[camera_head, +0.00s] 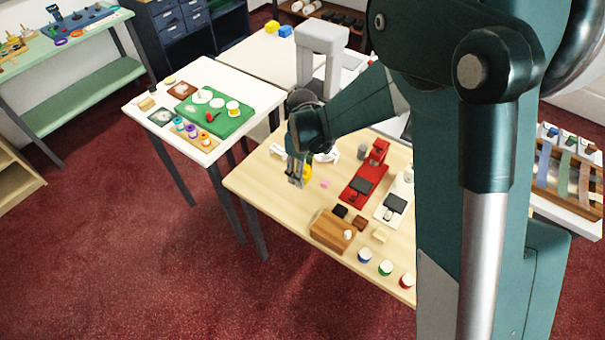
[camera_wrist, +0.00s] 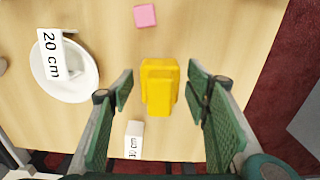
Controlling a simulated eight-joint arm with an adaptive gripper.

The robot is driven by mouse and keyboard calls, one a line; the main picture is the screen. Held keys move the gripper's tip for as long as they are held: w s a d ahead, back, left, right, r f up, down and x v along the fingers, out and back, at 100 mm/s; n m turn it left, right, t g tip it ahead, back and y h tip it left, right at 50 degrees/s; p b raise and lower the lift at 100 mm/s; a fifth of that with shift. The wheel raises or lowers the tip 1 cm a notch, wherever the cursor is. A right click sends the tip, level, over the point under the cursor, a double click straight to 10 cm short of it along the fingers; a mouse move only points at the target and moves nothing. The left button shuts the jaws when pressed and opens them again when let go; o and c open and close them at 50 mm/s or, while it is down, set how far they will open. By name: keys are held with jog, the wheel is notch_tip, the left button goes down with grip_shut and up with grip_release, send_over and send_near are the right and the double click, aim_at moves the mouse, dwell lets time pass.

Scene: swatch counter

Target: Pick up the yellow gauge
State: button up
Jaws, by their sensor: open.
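The yellow gauge (camera_wrist: 159,86) lies on the light wooden table, in the middle of the wrist view between the two fingers of my gripper (camera_wrist: 160,92). The fingers stand apart on either side of it, with a gap on both sides. In the head view my gripper (camera_head: 296,172) points down over the table's left part, and a bit of the yellow gauge (camera_head: 308,173) shows just right of the fingers. The rest of the gauge is hidden behind them there.
On the wooden table (camera_wrist: 230,25), a pink block (camera_wrist: 145,15), a white dish (camera_wrist: 80,82) with a "20 cm" tag (camera_wrist: 52,54) and a small white labelled block (camera_wrist: 134,140) lie around the gauge. A red stand (camera_head: 362,184) and a wooden box (camera_head: 332,231) are to the right.

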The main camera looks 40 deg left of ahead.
jog(key=shift+c, duration=0.5)
jog(key=c, duration=1)
jog(key=shift+o, duration=0.2)
jog(key=shift+r, duration=0.1)
jog(key=shift+r+p, duration=0.55)
jog(key=shift+r, duration=4.4)
